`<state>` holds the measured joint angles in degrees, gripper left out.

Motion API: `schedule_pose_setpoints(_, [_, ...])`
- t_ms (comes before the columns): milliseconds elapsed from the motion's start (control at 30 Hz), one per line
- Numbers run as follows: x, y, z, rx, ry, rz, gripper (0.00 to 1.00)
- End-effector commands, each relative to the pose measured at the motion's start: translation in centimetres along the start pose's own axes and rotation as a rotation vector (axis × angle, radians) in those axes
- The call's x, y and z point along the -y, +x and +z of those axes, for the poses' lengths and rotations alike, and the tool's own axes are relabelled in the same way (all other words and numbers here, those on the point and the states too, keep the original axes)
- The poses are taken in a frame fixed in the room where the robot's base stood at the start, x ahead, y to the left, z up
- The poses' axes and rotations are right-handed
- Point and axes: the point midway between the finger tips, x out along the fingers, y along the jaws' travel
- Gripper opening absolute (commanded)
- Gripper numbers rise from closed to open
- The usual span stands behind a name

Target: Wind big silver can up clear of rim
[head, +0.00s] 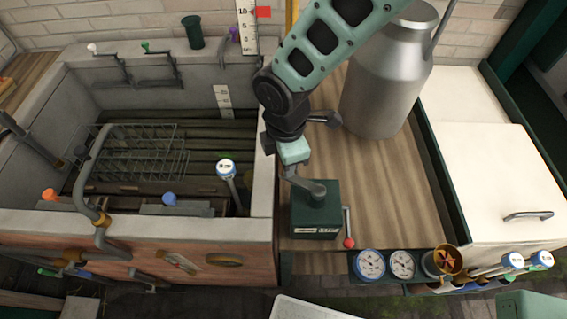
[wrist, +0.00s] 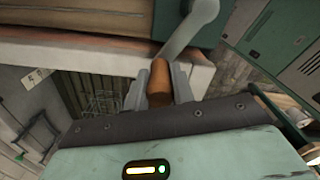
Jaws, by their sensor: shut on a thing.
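The big silver can (head: 385,85) is upright over the wooden deck (head: 395,185), right of the stone trough's rim (head: 262,190). A dark green winch box (head: 316,212) with a grey crank (head: 308,187) on top stands on the deck's near left part. My gripper (head: 290,168) is at the crank's far end. In the wrist view, my gripper (wrist: 162,85) is shut on the brown crank handle (wrist: 160,64), with the grey crank arm (wrist: 192,28) beyond.
A red-knobbed lever (head: 348,242) stands right of the winch box. A wire rack (head: 130,155) lies in the trough. A white scale (head: 247,25) with a red marker (head: 263,12) stands behind. Gauges (head: 370,264) line the front edge. A cream cabinet (head: 495,185) is right.

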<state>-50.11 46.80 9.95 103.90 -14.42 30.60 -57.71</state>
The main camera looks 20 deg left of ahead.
Motion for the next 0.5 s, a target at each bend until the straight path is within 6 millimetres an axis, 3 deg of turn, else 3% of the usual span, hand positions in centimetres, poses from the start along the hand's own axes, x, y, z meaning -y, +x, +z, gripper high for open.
schedule_pose_setpoints(233, [-1.6, -0.2, 4.7, 0.004, 0.012, 0.005, 0.03])
schedule_pose_setpoints(500, [-1.9, -0.1, 6.6, 0.005, 0.006, 0.002, 0.03])
